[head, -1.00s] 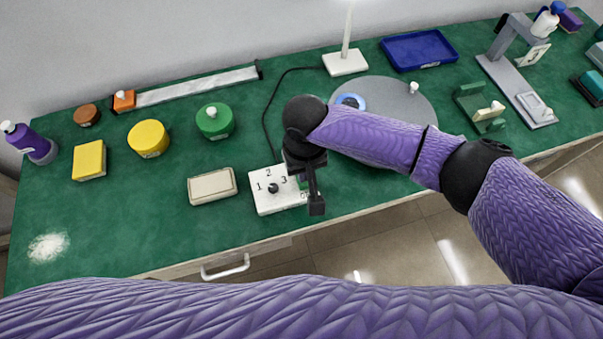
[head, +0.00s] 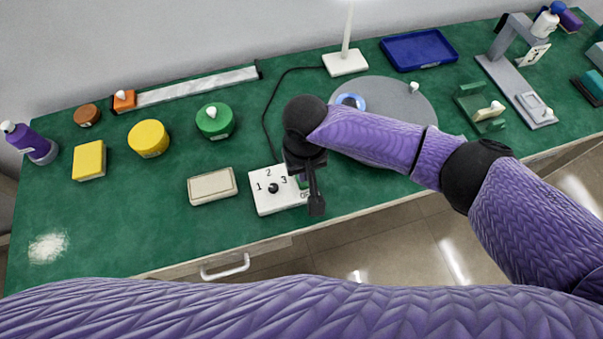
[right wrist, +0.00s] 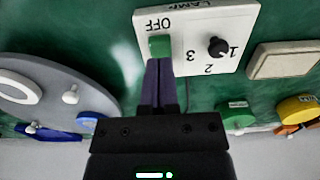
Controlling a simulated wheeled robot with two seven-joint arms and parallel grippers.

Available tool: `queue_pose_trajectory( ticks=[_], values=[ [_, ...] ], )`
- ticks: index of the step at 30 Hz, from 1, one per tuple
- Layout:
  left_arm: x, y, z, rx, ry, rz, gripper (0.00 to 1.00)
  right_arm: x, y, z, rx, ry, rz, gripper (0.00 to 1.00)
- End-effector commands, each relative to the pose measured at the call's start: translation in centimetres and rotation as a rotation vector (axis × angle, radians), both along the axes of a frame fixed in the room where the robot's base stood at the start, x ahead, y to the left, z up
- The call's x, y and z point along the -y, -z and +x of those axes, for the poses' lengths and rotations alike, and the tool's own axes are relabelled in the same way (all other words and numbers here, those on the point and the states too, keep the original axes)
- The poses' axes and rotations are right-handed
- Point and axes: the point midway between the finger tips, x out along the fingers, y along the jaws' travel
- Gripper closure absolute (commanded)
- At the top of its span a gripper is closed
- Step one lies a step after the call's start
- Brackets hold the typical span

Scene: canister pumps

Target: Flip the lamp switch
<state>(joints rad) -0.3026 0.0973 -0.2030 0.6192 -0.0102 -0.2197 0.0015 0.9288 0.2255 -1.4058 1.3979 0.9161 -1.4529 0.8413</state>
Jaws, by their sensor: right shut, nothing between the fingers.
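The lamp's white control box (head: 265,205) sits near the front edge of the green table. It also shows in the right wrist view (right wrist: 195,50), with a black dial (right wrist: 218,47) marked 1, 2, 3 and a green switch (right wrist: 159,46) beside the word OFF. My right gripper (head: 316,208) is shut and empty over the box's right side. In the right wrist view its fingertips (right wrist: 158,64) are right at the green switch; whether they touch it I cannot tell. The white lamp (head: 345,62) stands at the back; its top is cut off. My left gripper is out of view.
A beige block (head: 212,187) lies just left of the box. A grey disc (head: 410,95) lies behind my right forearm. Green (head: 215,120) and yellow (head: 148,138) canisters and a yellow sponge-like block (head: 89,160) stand farther left. A black cord (head: 266,125) runs to the lamp.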

Motion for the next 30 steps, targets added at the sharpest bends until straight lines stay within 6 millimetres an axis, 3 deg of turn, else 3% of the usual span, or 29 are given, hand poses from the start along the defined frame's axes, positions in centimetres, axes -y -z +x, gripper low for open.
queue_pose_trajectory(
  ticks=[30],
  values=[
    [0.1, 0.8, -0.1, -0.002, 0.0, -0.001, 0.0, 0.0, 1.4, 0.0, 0.0, 0.0, 0.001, 1.0]
  ],
)
